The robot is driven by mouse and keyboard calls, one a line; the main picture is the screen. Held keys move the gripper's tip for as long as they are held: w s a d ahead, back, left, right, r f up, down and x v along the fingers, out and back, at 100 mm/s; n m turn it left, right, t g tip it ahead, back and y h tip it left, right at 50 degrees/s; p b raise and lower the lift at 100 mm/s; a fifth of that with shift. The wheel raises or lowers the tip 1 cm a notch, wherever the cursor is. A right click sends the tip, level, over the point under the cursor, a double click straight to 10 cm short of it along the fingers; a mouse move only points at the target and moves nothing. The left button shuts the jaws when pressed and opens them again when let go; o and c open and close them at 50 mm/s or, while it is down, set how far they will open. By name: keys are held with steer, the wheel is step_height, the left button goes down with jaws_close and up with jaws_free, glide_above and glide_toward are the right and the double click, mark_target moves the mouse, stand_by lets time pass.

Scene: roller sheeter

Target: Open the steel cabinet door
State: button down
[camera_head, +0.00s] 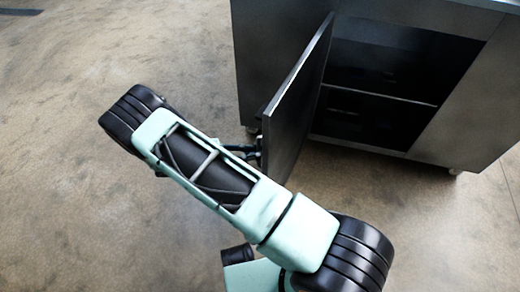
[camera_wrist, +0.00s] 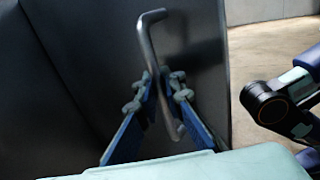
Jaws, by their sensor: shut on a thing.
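The steel cabinet (camera_head: 445,110) stands at the upper right of the head view. Its door (camera_head: 293,100) stands swung well out from the front, and the dark interior with a shelf (camera_head: 380,95) shows behind it. In the wrist view the door's face (camera_wrist: 200,45) fills the middle, with a bent metal bar handle (camera_wrist: 147,45) on it. My gripper (camera_wrist: 168,80) is shut on the handle, its two fingers on either side of the bar. In the head view my gripper (camera_head: 250,150) is at the door's outer side, partly hidden by my arm.
The bare concrete floor (camera_head: 60,190) is clear to the left of the cabinet and in front of it (camera_head: 430,220). A dark object (camera_head: 18,11) lies at the far upper left corner.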

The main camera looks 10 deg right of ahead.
steer(key=shift+s+a, duration=0.2)
steer(key=c, duration=2.2)
jaws_free()
steer(key=shift+o, duration=0.6)
steer(key=shift+w, duration=0.1)
steer(key=a, duration=1.2)
steer(key=shift+w, duration=0.25)
